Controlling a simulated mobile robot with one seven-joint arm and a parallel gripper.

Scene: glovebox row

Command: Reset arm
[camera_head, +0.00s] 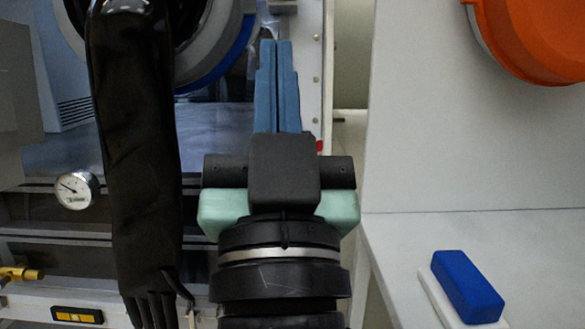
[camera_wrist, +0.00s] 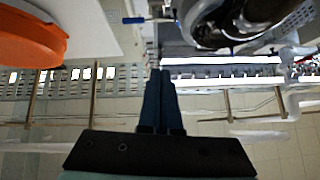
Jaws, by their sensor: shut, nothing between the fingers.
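My gripper (camera_head: 273,48) is in the middle of the head view, pointing up and away, with its two blue fingers pressed together and nothing between them. It also shows in the wrist view (camera_wrist: 160,75), where the fingers are shut in front of a blurred background. The fingers are in front of the right edge of the glovebox front, apart from the black glove (camera_head: 140,160), which hangs from its port at the left.
A pressure gauge (camera_head: 76,189) and a brass fitting (camera_head: 22,273) are on the lower left. A blue block (camera_head: 467,285) lies on a white base on the right-hand white surface (camera_head: 400,260). An orange round cover (camera_head: 535,35) is at the upper right.

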